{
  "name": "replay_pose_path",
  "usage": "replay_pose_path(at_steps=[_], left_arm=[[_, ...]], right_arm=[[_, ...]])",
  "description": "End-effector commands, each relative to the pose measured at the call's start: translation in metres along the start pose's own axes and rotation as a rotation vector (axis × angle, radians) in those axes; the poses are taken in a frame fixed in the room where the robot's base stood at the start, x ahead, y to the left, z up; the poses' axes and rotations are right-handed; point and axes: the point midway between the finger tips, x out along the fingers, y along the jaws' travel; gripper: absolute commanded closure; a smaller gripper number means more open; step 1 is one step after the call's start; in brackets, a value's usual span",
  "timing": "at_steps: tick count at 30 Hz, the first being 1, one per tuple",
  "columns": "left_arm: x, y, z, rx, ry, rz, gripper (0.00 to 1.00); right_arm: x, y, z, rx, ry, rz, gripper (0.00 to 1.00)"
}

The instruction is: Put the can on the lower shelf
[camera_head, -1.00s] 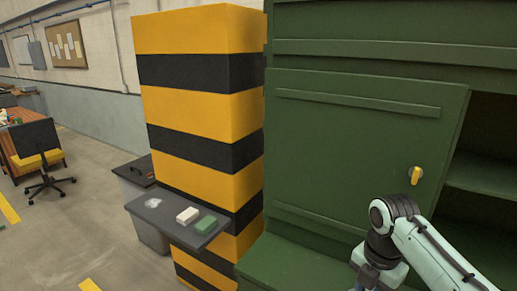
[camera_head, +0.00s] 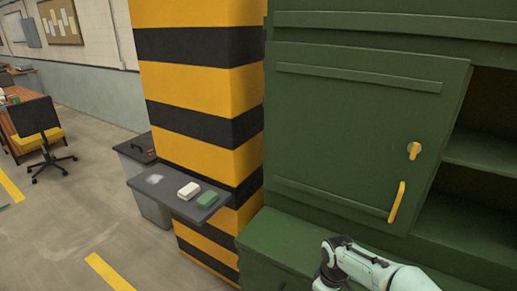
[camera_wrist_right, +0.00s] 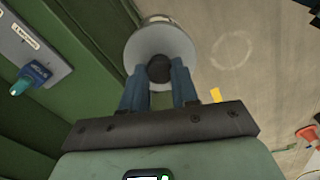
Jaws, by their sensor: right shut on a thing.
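The can (camera_wrist_right: 160,42), a pale grey-white cylinder seen end-on, is between the blue fingers of my right gripper (camera_wrist_right: 159,78) in the right wrist view. The gripper is shut on it. In the head view my right arm comes in at the bottom right, and its gripper and the can are out of sight. The green cabinet's open part at the right shows a shelf board (camera_head: 485,155) and a lower shelf surface (camera_head: 462,222), both partly cut off by the frame. My left gripper is in neither current view.
A green cabinet door (camera_head: 360,130) with a yellow handle (camera_head: 397,202) covers the cabinet's middle. A striped pillar (camera_head: 200,95) stands left of it, with a small grey shelf (camera_head: 165,200) holding two blocks. An orange cone (camera_wrist_right: 308,134) is on the floor.

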Motion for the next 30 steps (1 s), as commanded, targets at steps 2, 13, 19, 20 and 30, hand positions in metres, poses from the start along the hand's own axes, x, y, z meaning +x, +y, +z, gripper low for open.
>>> replay_pose_path(at_steps=[2,13,19,20,30], left_arm=[[0.0,0.0,0.0,0.0,0.0,0.0,1.0],[0.0,0.0,0.0,0.0,0.0,0.0,1.0],[0.0,0.0,0.0,0.0,0.0,0.0,1.0],[0.0,0.0,0.0,0.0,0.0,0.0,1.0],[0.0,0.0,0.0,0.0,0.0,0.0,1.0]], right_arm=[[0.024,-0.005,0.001,0.157,-0.006,-0.005,1.0],[0.081,-0.021,0.005,0.642,0.001,-0.013,1.0],[0.085,-0.022,0.005,0.684,0.002,-0.014,1.0],[0.085,-0.022,0.005,0.684,0.002,-0.014,1.0],[0.085,-0.022,0.005,0.681,0.002,-0.013,1.0]])
